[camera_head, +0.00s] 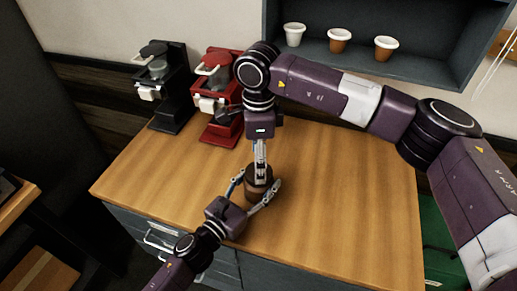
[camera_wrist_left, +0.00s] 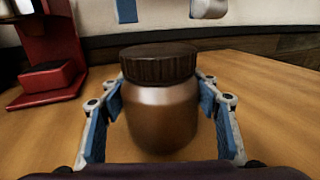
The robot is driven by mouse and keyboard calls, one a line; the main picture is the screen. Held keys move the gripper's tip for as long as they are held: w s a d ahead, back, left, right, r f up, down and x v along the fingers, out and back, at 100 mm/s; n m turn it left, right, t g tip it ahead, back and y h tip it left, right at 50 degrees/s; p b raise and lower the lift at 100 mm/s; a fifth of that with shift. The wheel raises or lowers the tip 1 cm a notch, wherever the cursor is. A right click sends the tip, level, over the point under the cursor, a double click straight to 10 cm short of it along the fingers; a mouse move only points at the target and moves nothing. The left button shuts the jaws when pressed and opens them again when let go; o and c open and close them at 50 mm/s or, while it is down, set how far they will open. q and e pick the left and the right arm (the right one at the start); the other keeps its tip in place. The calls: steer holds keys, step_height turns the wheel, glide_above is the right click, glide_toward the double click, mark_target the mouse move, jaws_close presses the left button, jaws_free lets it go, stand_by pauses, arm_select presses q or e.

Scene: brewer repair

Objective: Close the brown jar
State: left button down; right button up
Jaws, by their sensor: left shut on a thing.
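The brown jar (camera_wrist_left: 162,115) stands upright on the wooden counter, with its dark ridged lid (camera_wrist_left: 158,64) on top. The lid looks level; how tightly it is seated cannot be told. In the head view the jar (camera_head: 258,194) is partly hidden by my grippers. My left gripper (camera_head: 256,184) is shut around the jar's body, its blue pads on both sides in the left wrist view (camera_wrist_left: 162,100). My right gripper (camera_head: 260,174) points down from above. In the left wrist view its two fingertips (camera_wrist_left: 166,8) are spread apart above the lid, with a gap and nothing between them.
A red brewer (camera_head: 216,95) and a black brewer (camera_head: 165,85) stand at the counter's back left. Several cups, one of them white (camera_head: 294,34), sit on a grey wall shelf (camera_head: 400,66). The counter's right part (camera_head: 350,200) is clear.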

steer(key=shift+f, duration=1.8)
steer(key=shift+c, duration=0.5)
steer(key=c, duration=1.1)
steer(key=o, duration=1.4)
step_height(320, 180, up, 12)
arm_select(q)
steer(key=c, duration=0.6)
jaws_free()
steer(key=shift+c, duration=0.2)
